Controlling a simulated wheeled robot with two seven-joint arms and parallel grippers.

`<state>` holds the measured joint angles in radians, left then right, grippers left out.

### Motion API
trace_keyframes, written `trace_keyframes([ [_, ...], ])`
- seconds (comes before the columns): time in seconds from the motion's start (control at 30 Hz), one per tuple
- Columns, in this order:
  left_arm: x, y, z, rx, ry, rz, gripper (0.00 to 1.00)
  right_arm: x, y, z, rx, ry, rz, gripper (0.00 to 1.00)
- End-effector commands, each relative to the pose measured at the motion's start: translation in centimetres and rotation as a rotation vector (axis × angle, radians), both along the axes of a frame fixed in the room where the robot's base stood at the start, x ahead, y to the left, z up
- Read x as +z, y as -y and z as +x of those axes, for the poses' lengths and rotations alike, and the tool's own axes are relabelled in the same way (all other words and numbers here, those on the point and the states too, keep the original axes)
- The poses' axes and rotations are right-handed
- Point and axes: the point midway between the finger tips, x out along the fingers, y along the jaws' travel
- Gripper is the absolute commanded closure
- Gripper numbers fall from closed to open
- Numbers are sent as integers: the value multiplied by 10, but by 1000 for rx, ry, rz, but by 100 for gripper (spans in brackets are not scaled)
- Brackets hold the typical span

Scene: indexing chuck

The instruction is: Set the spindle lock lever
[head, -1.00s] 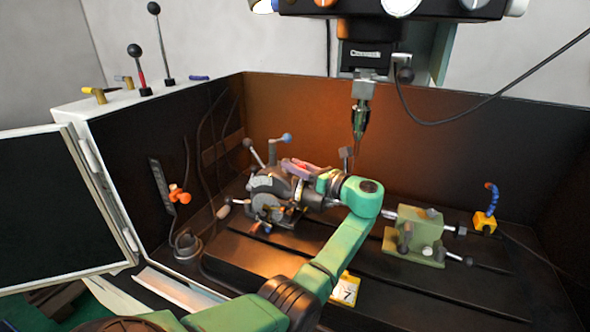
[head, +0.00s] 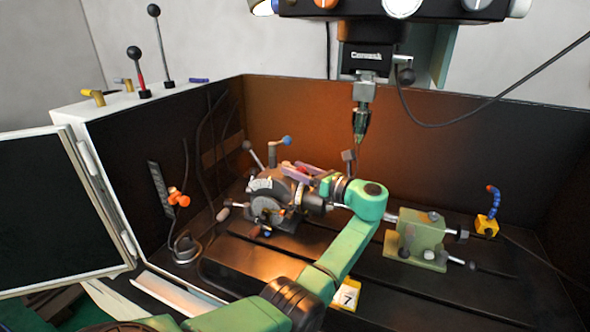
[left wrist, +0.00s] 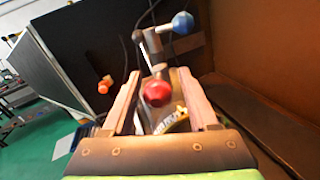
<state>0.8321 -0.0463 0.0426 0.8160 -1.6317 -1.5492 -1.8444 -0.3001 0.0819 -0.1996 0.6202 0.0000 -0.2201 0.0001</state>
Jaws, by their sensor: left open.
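The indexing chuck (head: 272,200) sits on the dark machine table, left of centre in the head view. A lever with a blue ball (head: 287,140) rises behind it, and this ball also shows at the top of the left wrist view (left wrist: 182,23). A red ball knob (left wrist: 157,92) lies between the two pinkish fingers of my left gripper (left wrist: 159,75). The fingers are apart, with gaps on both sides of the knob. In the head view, my left gripper (head: 297,170) is at the top of the chuck. Which lever is the spindle lock is not clear. My right gripper is out of view.
A green tailstock (head: 415,236) stands to the right of my arm. A drill chuck (head: 360,122) hangs above, behind the gripper. A yellow card marked 7 (head: 346,296) lies in front. Dark enclosure walls close off the back and left.

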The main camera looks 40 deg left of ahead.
Motion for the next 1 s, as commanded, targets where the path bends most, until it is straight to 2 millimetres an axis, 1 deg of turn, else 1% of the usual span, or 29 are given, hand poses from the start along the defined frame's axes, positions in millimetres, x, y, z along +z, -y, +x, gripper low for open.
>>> trace_keyframes([
  [0.07, -3, 14, 0, -3, 1, -2, 40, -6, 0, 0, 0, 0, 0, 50],
  [0.17, -5, 42, 1, -6, 0, -2, 40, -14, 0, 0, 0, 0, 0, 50],
  [0.3, -5, 85, 0, -5, 1, -3, 40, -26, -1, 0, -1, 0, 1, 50],
  [0.43, -4, 117, -1, -4, -1, -3, 40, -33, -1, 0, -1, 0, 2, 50],
  [0.5, -3, 128, -1, -3, -1, -3, 40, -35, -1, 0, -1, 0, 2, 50],
  [0.6, -2, 136, -2, -1, -1, -2, 40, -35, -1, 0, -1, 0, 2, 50],
  [0.83, -1, 137, -2, 0, -1, -2, 40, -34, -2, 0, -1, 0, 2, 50],
  [0.87, -1, 137, -2, 0, -1, -2, 52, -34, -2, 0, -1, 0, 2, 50],
  [0.9, -2, 136, -2, -1, -1, -2, 67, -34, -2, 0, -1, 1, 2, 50],
  [0.97, -4, 136, -1, -4, 0, -6, 90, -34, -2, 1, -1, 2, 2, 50],
  [1.0, -7, 135, -1, -8, 1, -11, 100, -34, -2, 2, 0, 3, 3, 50],
])
